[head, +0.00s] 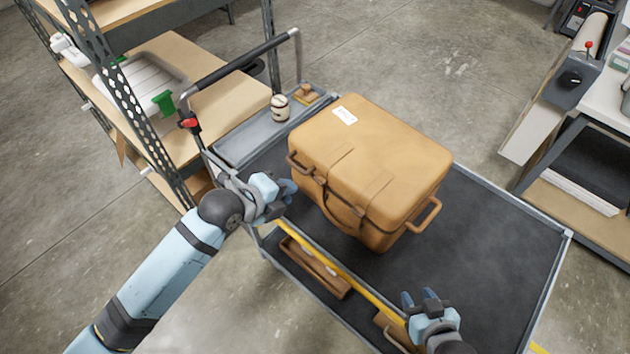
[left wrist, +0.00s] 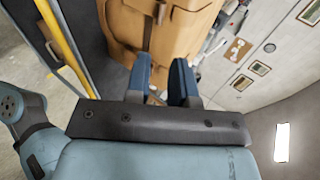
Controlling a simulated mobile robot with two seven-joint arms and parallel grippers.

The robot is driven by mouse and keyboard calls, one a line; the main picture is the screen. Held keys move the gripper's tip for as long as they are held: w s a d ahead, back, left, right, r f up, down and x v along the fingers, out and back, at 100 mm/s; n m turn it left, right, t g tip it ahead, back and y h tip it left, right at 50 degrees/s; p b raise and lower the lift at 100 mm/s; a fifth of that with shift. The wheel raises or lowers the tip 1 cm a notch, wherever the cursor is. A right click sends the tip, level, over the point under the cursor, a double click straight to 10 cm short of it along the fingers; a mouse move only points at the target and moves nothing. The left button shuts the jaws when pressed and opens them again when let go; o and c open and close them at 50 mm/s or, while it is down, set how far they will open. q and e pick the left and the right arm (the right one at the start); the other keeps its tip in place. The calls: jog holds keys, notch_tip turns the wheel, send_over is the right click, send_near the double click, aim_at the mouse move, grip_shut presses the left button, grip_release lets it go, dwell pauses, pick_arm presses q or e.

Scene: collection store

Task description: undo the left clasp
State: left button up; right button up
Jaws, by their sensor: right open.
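A tan case (head: 375,150) with a closed lid stands on the dark cart deck. A strap (head: 322,190) runs down its front near the left end, but the left clasp itself is too small to make out in the head view. My left gripper (head: 281,188) is close to the case's front left corner, apart from it. In the left wrist view its two blue fingers (left wrist: 162,68) stand apart with nothing held, below the case (left wrist: 185,30) and a small metal fitting (left wrist: 160,12) on it. My right gripper (head: 419,297) is open and empty over the cart's front edge.
The cart (head: 490,240) has a yellow front edge and a handle (head: 240,60) at the left. A small jar (head: 280,107) stands on its grey tray. Shelving (head: 190,75) is at the left, a workbench (head: 590,120) at the right. The deck right of the case is clear.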

aim_at(318, 183)
pick_arm(q)
jog(key=p+x, duration=0.1)
jog(key=x, duration=1)
jog(key=shift+w+p, duration=0.1)
jog(key=shift+p, duration=0.2)
grip_shut()
